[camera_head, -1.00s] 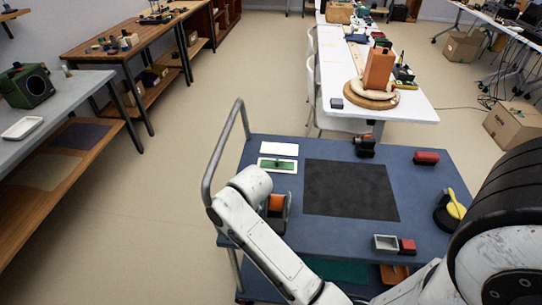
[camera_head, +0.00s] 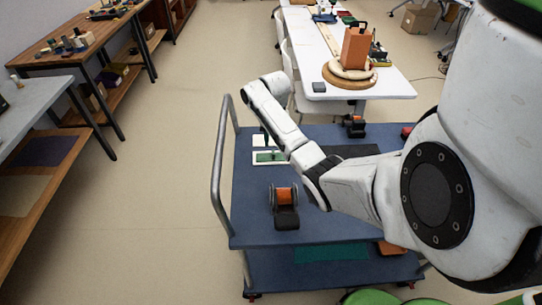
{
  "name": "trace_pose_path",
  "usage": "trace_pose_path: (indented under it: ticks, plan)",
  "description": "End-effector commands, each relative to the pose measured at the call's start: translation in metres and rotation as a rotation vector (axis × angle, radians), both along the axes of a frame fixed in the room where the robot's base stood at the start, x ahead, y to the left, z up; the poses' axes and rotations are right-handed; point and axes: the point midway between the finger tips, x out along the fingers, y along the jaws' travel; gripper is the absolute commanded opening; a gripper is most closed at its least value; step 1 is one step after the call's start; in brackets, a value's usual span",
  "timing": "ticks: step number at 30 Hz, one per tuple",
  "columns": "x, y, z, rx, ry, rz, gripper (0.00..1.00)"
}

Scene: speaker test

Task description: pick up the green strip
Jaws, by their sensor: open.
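The green strip (camera_head: 268,157) lies in a white-rimmed tray on the blue cart top, left of centre. My white arm reaches across the cart, and its wrist end is above and beyond the strip. A narrow dark part, which looks like my gripper (camera_head: 267,138), hangs below the arm just over the strip. It is open and mostly hidden behind the arm link. I cannot tell whether it touches the strip. No object shows in it.
An orange and black device (camera_head: 285,197) stands on the cart (camera_head: 245,200) in front of the tray. A dark mat (camera_head: 350,151) is partly covered by my arm. A white table (camera_head: 388,88) stands behind, and open floor lies left.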

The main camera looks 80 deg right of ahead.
Motion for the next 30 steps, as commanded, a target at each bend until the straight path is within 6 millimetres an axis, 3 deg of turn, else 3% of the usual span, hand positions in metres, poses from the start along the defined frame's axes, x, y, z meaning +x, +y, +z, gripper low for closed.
trace_pose_path:
  ticks: [10,19,28,30]
  plan:
    - [0.001,-0.002,-0.029,0.0,0.001,0.001,0.43]
    - [0.003,-0.007,-0.066,-0.001,0.001,0.001,0.43]
    - [0.004,-0.007,-0.071,-0.002,-0.002,0.001,0.43]
    - [0.004,-0.007,-0.071,-0.002,-0.002,0.001,0.37]
